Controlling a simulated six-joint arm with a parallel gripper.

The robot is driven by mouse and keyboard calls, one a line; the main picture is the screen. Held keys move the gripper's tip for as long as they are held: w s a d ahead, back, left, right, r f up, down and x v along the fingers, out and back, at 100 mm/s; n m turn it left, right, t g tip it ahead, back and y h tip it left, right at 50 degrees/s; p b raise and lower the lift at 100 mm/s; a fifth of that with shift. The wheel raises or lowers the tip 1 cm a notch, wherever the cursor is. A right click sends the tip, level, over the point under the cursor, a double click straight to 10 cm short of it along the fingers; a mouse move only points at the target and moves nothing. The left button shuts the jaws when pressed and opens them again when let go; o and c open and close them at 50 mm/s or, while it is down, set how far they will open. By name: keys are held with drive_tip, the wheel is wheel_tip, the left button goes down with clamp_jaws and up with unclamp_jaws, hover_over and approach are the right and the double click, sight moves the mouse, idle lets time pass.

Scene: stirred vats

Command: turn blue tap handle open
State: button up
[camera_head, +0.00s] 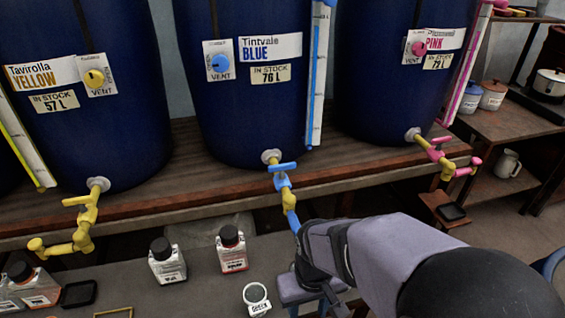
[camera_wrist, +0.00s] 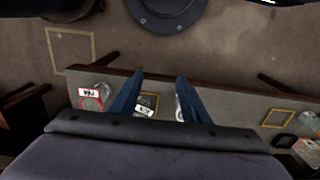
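The blue tap (camera_head: 281,181) sticks out from the base of the middle blue vat, labelled Tintvale BLUE. Its blue bar handle (camera_head: 283,167) lies crosswise over the tap, above a yellow section that leads down. My gripper (camera_head: 308,309) is below and slightly right of the tap in the head view, apart from the handle, its fingertips near or past the lower picture edge. In the wrist view my gripper (camera_wrist: 160,78) shows two dark blue fingers spread apart with nothing held. The tap is not visible in the wrist view.
A yellow tap (camera_head: 84,215) is at left and a pink tap (camera_head: 442,158) at right. A lower bench holds several bottles, including a black-capped bottle (camera_head: 231,249), and a cup marked GREEN (camera_head: 256,299). My arm covers the bench's right side.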

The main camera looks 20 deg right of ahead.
drive_tip(key=o, duration=0.9)
drive_tip(key=r+p, duration=0.2)
drive_tip(key=r, duration=0.1)
drive_tip(key=shift+s+d+p, duration=0.1)
drive_tip(key=shift+s+p, duration=0.1)
drive_tip(key=shift+p, duration=0.2)
drive_tip(key=shift+o, duration=0.2)
wheel_tip(320, 180, up, 16)
drive_tip(key=r+t+p, duration=0.1)
drive_tip(key=t+p, duration=0.4)
drive_tip(key=p, duration=1.5)
hover_over(282, 165)
drive_tip(key=s, duration=0.3)
drive_tip(key=shift+f, duration=0.25)
drive_tip(key=shift+f, duration=0.1)
drive_tip(key=shift+p+x, duration=1.05)
drive_tip(key=shift+x, duration=2.5)
